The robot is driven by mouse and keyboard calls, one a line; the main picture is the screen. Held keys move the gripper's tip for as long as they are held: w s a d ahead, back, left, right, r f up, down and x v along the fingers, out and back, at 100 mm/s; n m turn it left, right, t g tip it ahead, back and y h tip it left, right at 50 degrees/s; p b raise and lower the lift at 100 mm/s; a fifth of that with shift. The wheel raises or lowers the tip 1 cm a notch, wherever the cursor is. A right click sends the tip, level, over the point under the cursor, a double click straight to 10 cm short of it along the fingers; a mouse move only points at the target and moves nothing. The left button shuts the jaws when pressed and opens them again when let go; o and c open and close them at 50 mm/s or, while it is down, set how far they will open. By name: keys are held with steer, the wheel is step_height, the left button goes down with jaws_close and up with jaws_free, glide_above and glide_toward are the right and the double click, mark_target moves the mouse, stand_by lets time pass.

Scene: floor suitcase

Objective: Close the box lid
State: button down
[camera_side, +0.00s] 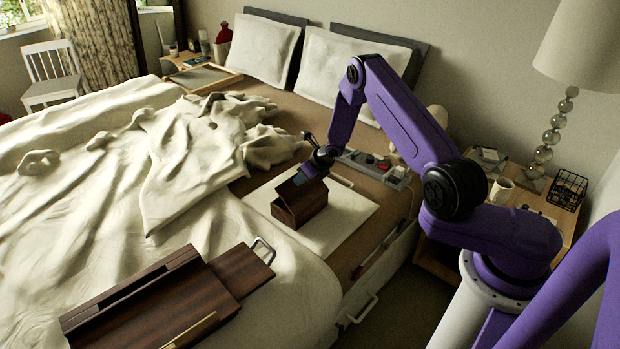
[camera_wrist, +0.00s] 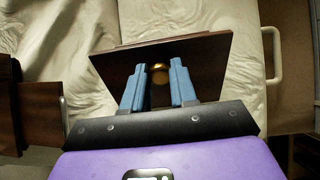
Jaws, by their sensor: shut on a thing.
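A dark brown wooden box (camera_side: 303,211) stands on a white tray (camera_side: 346,221) on the bed. Its lid (camera_side: 285,191) looks tilted; how wide the gap is cannot be told. In the wrist view the lid (camera_wrist: 205,58) fills the middle, with a round gold knob (camera_wrist: 159,73) on it. My gripper (camera_side: 301,178) is at the top of the box, and its blue fingers (camera_wrist: 158,80) are on either side of the knob, shut on it. My gripper partly hides the lid in the side view.
A larger dark wooden case (camera_side: 160,302) lies on the bed at the front left. Rumpled bedding (camera_side: 200,150) covers the left. A power strip (camera_side: 375,167) is behind the tray. The tray has a white handle (camera_wrist: 276,55). A bedside table with a mug (camera_side: 501,190) and lamp is at right.

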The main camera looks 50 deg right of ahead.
steer(key=shift+w+a+f, duration=0.1)
steer(key=shift+w+f, duration=0.5)
steer(key=shift+w, duration=0.2)
steer(key=shift+w+a+f, duration=0.1)
steer(key=shift+w+f, duration=0.5)
steer(key=shift+w, duration=0.15)
steer(key=shift+w+f, duration=0.2)
steer(key=shift+f, duration=0.05)
steer(key=shift+w+f, duration=0.2)
steer(key=shift+f, duration=0.2)
steer(key=shift+d, duration=0.1)
stand_by(0.6)
steer(key=c, duration=0.9)
jaws_free()
steer(key=shift+r, duration=0.1)
steer(key=v, duration=1.7)
steer(key=shift+r, duration=0.15)
